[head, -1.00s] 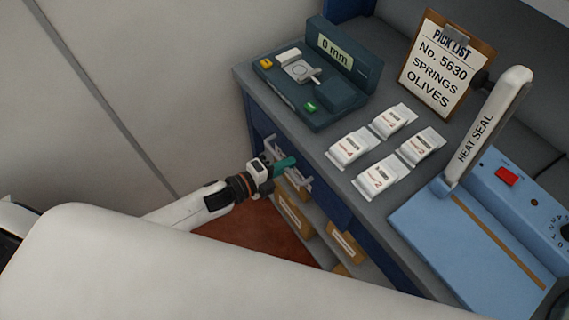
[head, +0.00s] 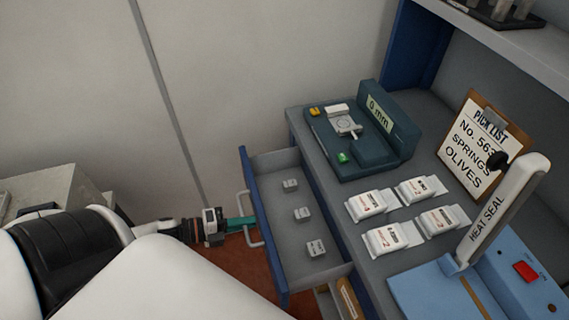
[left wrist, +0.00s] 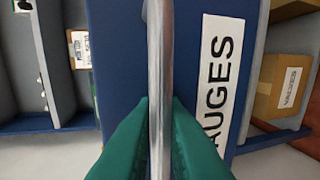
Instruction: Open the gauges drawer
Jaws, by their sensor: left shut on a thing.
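The gauges drawer (head: 264,213) stands pulled out from the bench in the head view, with a blue front and a grey inside. Several small grey blocks (head: 302,214) lie in it. My left gripper (head: 243,221) is at the drawer's silver handle (head: 255,240). In the left wrist view, its green fingers (left wrist: 160,130) are shut on the vertical handle bar (left wrist: 160,60), in front of the blue drawer front with a white label (left wrist: 216,85) reading "GAUGES", partly covered by a finger. My right gripper is not in view.
On the bench stand a dark green gauge reading 0 mm (head: 365,135), several white packets (head: 388,239), a pick list clipboard (head: 473,145) and a blue heat sealer (head: 440,285). A cardboard box (head: 348,298) sits below the drawer. The floor left of the drawer is clear.

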